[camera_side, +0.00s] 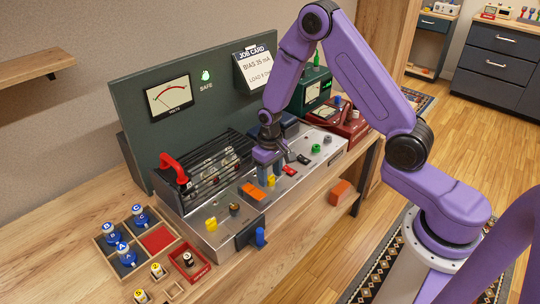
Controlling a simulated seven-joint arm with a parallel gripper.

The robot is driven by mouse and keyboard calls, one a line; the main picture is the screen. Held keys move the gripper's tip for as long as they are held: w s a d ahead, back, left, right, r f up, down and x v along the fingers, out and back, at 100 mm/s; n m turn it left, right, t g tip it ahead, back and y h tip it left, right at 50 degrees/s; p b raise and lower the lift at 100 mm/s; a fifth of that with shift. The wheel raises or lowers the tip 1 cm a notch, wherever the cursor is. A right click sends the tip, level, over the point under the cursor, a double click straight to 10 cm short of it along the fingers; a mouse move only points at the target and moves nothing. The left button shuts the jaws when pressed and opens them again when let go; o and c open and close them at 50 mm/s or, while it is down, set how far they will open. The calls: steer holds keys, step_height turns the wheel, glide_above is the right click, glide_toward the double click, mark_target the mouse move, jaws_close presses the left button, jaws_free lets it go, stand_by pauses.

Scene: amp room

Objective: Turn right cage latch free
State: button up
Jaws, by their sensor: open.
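The black barred cage (212,170) stands at the back left of the metal panel, with a red handle (173,167) at its left end. My gripper (270,174) points down at the panel, to the right of the cage, with its jaws open. A small yellow piece (271,182) shows right at the fingertips. It may be the right cage latch, but I cannot tell for certain. I also cannot tell whether the fingers touch it. A yellow knob (211,224) stands at the panel's left front.
A dark green meter board (184,125) with a job card (256,69) rises behind. Switches, a green knob (316,148) and a grey knob (327,138) sit right of my gripper. A wooden tray (123,245) with blue-and-white pieces is at left. A blue part (260,237) sticks out in front.

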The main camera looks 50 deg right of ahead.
mark_target(270, 176)
step_height(270, 176, up, 17)
stand_by(0.5)
steer(key=s+a+r+n, duration=0.1)
steer(key=s+n, duration=0.5)
steer(key=s, duration=0.9)
steer(key=s+a+r+n, duration=0.2)
steer(key=s+n, duration=0.4)
steer(key=s, duration=0.9)
steer(key=shift+a+n, duration=0.4)
steer(key=shift+a, duration=0.25)
steer(key=shift+w, duration=0.1)
